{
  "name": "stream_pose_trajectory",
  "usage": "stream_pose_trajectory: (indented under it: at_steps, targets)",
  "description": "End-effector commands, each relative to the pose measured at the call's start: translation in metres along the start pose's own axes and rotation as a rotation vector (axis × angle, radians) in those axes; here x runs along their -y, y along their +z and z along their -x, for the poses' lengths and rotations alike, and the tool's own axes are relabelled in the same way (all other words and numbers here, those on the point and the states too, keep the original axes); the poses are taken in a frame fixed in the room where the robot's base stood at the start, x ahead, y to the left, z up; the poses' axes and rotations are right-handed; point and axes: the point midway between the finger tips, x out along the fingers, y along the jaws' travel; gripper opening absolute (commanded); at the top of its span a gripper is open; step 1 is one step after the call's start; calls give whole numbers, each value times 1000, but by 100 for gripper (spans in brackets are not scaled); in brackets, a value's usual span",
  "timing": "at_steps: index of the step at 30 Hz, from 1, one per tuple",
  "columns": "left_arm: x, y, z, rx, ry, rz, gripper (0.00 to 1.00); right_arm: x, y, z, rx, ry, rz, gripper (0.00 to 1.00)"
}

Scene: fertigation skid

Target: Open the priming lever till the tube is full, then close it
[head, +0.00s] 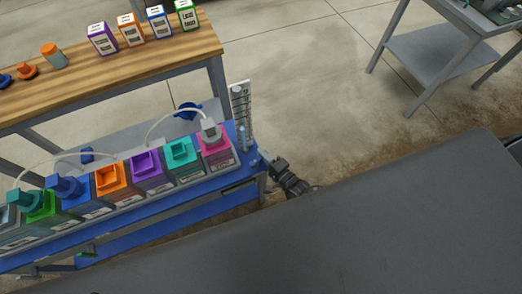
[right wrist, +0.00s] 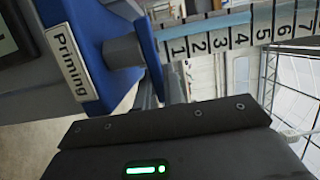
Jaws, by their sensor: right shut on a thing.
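The graduated tube (right wrist: 240,30) runs across the top of the right wrist view, with black numbers from 1 upward on a pale blue-white strip. In the head view a numbered scale board (head: 242,108) stands upright at the skid's right end. A "Priming" label (right wrist: 66,62) is on the grey and blue panel beside a grey fitting (right wrist: 122,51). My right gripper (head: 270,163) is at the skid's right end, shut on the priming lever, which is mostly hidden by the gripper. My left gripper is not in view.
The blue skid (head: 190,197) carries a row of coloured-capped containers, including a pink one (head: 215,143) nearest my right gripper. A wooden bench (head: 110,70) with boxes stands behind. A grey table (head: 440,55) is at the upper right. Open floor lies between.

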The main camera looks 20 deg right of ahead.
Motion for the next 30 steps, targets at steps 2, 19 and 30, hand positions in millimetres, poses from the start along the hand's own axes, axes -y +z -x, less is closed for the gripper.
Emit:
stream_pose_trajectory:
  at_steps: [2, 19, 30]
  targets:
    - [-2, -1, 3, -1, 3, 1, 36, 4, 0, 0, -59, -8, -3, 0]
    - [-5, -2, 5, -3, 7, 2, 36, 3, 0, 8, -264, -7, 2, 0]
    - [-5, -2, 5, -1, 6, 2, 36, 2, 0, 9, -268, -6, 2, 0]
